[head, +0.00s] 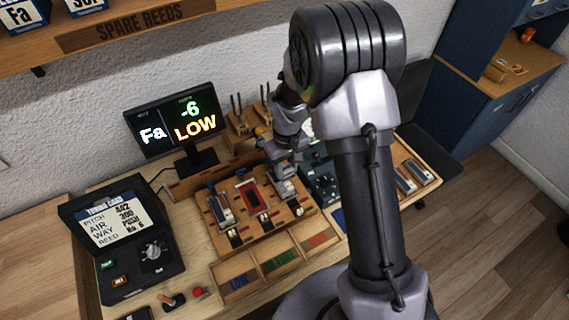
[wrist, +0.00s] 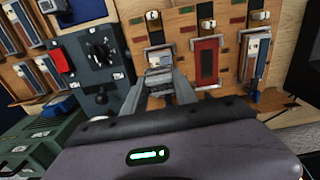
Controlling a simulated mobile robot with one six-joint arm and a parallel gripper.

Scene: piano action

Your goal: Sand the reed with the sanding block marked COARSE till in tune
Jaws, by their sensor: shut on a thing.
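My gripper (wrist: 160,90) is shut on a small pale block (wrist: 160,58) at one slot of the wooden work board. In the head view my gripper (head: 284,172) is low over the right part of that board (head: 238,238). I cannot tell whether the held block is a reed or a sanding block; no COARSE mark is readable. Another silver-blue reed-like plate (head: 220,210) lies at the board's left and also shows in the wrist view (wrist: 254,52). The screen (head: 172,122) reads "Fa", "-6" and "LOW".
A red slot (head: 252,195) lies between the two positions. A tuning card box (head: 112,222) stands at left. Divided trays (head: 240,283) are in front. A dark device with a knob (wrist: 98,60) is beside the board. More plates (head: 416,171) lie at right. My arm hides part of the bench.

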